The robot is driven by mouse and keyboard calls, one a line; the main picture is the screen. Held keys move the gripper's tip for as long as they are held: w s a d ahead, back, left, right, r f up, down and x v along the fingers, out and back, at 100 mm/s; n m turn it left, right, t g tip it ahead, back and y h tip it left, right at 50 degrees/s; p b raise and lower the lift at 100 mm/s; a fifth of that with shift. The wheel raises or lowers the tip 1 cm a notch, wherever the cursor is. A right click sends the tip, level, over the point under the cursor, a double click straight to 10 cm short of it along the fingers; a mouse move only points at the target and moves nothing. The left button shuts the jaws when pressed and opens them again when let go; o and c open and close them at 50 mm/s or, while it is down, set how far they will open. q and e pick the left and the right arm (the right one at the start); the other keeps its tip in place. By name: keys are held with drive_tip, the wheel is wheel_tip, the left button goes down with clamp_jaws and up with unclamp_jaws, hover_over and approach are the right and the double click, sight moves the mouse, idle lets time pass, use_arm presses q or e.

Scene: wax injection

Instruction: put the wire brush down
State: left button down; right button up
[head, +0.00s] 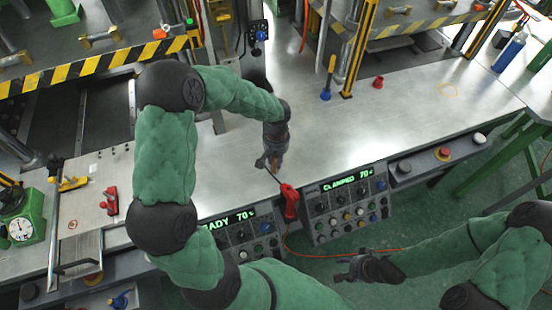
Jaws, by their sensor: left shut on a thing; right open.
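My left gripper (269,165) points down over the front part of the steel bench top (238,178), close to the front edge. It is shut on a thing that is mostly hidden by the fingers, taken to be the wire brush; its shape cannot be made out. I cannot tell whether it touches the bench. My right gripper (350,268) is open and empty, low in front of the bench, over the green floor.
A red handled tool (290,202) is at the bench edge, just below my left gripper, between two control panels (346,206). A yellow and blue upright tool (328,80) and a red cup (378,82) stand farther back.

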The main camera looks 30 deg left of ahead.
sight(276, 159)
use_arm(q)
drive_tip(key=shift+f, duration=0.2)
drive_tip(key=c, duration=1)
unclamp_jaws()
drive_tip(key=shift+c, duration=0.2)
drive_tip(key=shift+r, duration=0.2)
drive_tip(key=shift+r, duration=0.35)
wheel_tip(276, 159, up, 11)
drive_tip(key=p, duration=0.3)
drive_tip(key=shift+r, duration=0.15)
